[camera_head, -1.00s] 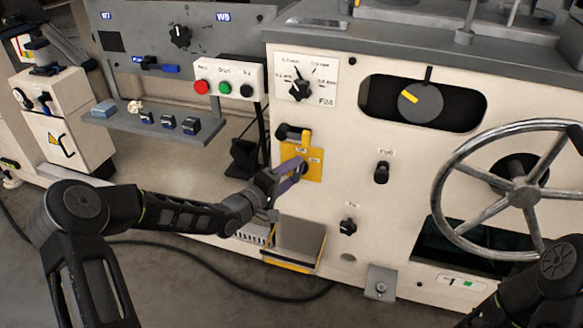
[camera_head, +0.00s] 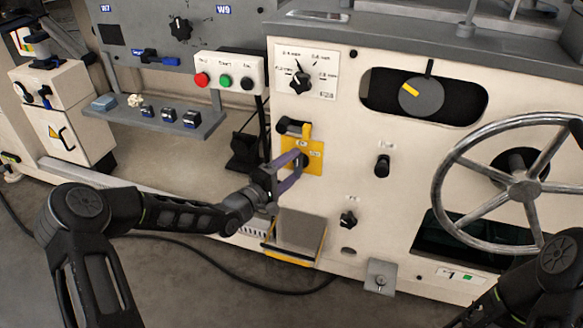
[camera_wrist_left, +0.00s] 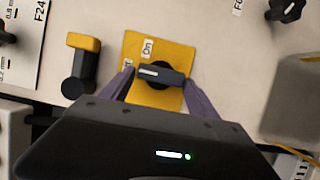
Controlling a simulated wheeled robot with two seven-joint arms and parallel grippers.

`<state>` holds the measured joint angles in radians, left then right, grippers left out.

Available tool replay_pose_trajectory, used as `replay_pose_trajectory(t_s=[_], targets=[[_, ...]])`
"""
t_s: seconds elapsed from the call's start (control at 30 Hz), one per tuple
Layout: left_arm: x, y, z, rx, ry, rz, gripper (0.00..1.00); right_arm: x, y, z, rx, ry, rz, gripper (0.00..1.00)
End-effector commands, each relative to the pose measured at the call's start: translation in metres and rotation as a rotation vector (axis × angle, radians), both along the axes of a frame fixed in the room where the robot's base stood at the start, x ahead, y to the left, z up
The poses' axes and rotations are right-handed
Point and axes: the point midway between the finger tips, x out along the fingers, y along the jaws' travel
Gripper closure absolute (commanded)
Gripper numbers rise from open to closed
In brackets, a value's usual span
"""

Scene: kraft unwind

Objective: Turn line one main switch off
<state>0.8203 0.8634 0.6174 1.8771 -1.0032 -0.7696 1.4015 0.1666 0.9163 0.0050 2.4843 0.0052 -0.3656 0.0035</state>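The main switch is a black rotary handle with a pale mark, on a yellow plate (camera_head: 316,168) on the cream machine front. In the left wrist view the handle (camera_wrist_left: 163,74) lies crosswise on the plate (camera_wrist_left: 165,43). Its pale mark is at the left end, towards a partly hidden label; the label "On" is above. My left gripper (camera_head: 298,165) is at the plate, its purple fingers on either side of the handle in the left wrist view (camera_wrist_left: 160,80). They look open; contact is unclear. My right gripper is out of view; only part of that arm shows.
A black and yellow lever-like part (camera_head: 293,127) sits beside the plate's upper left. A black knob (camera_head: 382,165) and a large handwheel (camera_head: 523,190) are to the right. A grey box (camera_head: 301,232) juts out below. A button box (camera_head: 226,77) stands upper left.

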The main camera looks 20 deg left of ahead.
Motion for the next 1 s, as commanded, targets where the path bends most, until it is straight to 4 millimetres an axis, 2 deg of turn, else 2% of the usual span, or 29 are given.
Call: replay_pose_trajectory(t_s=[0.17, 0.53, 1.0], targets=[[0.000, 0.000, 0.000, 0.002, -0.001, -0.001, 0.16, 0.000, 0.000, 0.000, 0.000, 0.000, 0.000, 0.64], [-0.006, 0.004, 0.001, 0.003, 0.000, 0.001, 0.16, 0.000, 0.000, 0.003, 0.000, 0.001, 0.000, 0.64], [-0.066, 0.033, 0.000, 0.003, 0.001, 0.000, 0.16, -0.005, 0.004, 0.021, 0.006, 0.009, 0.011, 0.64]])
